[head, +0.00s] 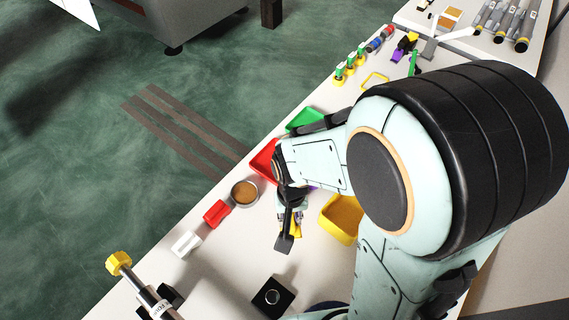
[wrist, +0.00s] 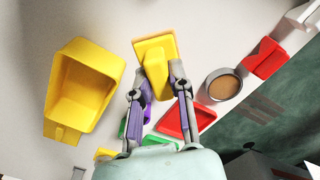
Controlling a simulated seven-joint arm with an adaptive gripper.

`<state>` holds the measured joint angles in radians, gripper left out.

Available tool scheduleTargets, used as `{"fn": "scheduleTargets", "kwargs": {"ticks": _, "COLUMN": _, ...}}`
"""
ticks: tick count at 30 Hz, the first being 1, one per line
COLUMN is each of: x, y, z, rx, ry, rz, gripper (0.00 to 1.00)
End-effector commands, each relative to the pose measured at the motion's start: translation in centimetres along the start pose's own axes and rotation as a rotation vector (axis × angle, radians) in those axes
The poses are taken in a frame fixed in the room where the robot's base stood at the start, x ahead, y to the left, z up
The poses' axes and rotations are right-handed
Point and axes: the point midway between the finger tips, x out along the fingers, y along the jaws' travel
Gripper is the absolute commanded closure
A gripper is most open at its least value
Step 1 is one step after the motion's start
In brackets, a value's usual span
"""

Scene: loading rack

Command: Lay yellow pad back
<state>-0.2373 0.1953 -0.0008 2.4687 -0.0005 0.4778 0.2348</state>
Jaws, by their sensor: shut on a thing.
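The yellow pad (wrist: 156,62) is a yellow block with a wider flat plate. It sits between the fingertips of my gripper (wrist: 158,82) in the wrist view, and the gripper is shut on it. In the head view my gripper (head: 289,224) points down over the white table, and a bit of the yellow pad (head: 296,229) shows beside a dark finger. The rest of the pad is hidden there. I cannot tell whether the pad touches the table.
A yellow bin (head: 335,231) stands right of my gripper. A red tray (head: 262,160), a green tray (head: 305,119), a round tin (head: 237,202), a red block (head: 216,213) and a white block (head: 186,243) line the table's left edge. A black block (head: 272,297) stands in front.

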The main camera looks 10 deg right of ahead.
Motion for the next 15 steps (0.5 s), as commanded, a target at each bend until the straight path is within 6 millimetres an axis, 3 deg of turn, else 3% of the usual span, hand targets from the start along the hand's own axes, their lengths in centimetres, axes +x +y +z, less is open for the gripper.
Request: {"fn": "scheduleTargets", "kwargs": {"ticks": 15, "x": 6.8, "y": 0.0, "z": 0.0, "rx": 0.002, "ry": -0.005, "rz": 0.002, "gripper": 1.0}}
